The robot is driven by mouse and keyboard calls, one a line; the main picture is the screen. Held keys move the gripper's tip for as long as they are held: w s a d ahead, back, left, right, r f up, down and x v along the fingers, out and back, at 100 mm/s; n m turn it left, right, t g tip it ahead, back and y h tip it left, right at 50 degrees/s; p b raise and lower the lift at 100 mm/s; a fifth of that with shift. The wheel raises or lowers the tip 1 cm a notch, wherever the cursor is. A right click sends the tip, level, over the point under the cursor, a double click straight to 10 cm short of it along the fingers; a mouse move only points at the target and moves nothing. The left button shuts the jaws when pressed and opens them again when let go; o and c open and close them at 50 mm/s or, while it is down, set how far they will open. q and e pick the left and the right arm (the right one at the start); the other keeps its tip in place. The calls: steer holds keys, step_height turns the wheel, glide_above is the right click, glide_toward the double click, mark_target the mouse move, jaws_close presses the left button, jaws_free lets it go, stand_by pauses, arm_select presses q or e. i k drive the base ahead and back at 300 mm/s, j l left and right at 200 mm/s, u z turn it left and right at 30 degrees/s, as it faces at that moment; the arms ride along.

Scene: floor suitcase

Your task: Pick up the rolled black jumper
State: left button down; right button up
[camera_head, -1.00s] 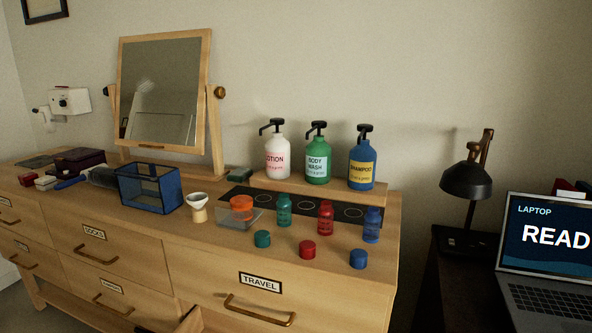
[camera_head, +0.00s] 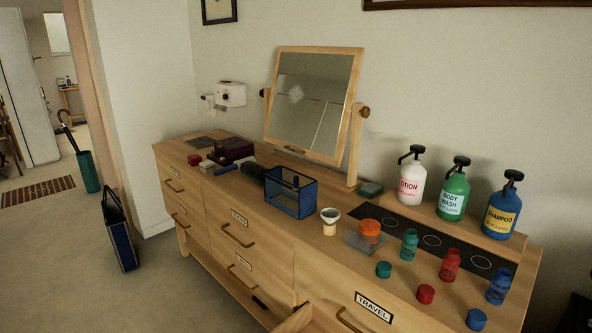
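I see no rolled black jumper that I can make out in the head view. The wooden dresser (camera_head: 262,207) fills the middle and right of the view, with labelled drawers. A drawer low at the front (camera_head: 296,318) appears partly pulled out, but its inside is out of view. A dark item (camera_head: 245,174) lies on the dresser top left of the blue mesh box; I cannot tell exactly what it is. Neither of my grippers shows in the view.
On the dresser stand a blue mesh box (camera_head: 291,193), a mirror (camera_head: 312,103), pump bottles (camera_head: 453,192) and small coloured bottles (camera_head: 450,265). A dark blue bag (camera_head: 120,232) stands on the floor at left, near a green umbrella stand (camera_head: 88,172). Carpet between is clear.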

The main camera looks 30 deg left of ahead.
mark_target(252, 170)
steer(key=i+j, duration=0.1)
steer(key=j, duration=0.35)
steer(key=i+j+u, duration=0.1)
steer(key=j, duration=0.35)
steer(key=i+j, duration=0.1)
steer(key=j, duration=0.35)
steer(key=i+j+u, duration=0.1)
steer(key=j, duration=0.35)
steer(key=i+j, duration=0.15)
steer(key=j, duration=0.3)
steer(key=u, duration=0.05)
